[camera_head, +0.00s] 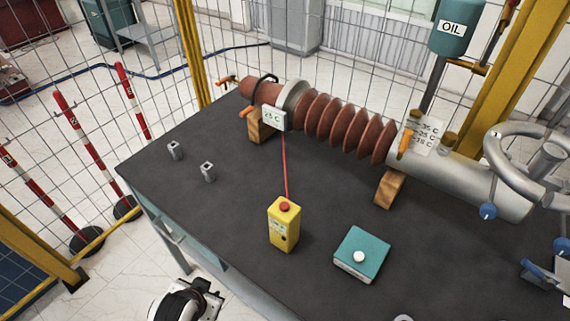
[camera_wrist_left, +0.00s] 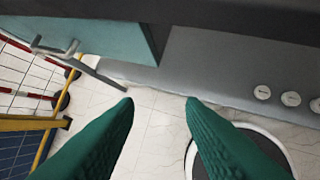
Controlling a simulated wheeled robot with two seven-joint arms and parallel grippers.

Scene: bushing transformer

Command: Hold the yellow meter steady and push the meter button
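The yellow meter (camera_head: 284,226) stands upright on the dark table, left of the teal box. Its red button (camera_head: 284,207) is on top, and a red line runs from near it up to the bushing. My left arm (camera_head: 187,300) shows at the bottom edge of the head view, off the table's front edge and well apart from the meter; its fingertips are not clear there. In the left wrist view the green fingers of my left gripper (camera_wrist_left: 160,102) are apart with nothing between them, over the floor beside the table.
The brown ribbed bushing (camera_head: 345,125) lies across the table's back on wooden blocks (camera_head: 390,188). A teal box (camera_head: 361,255) with a white knob sits right of the meter. Two small grey blocks (camera_head: 208,171) stand at left.

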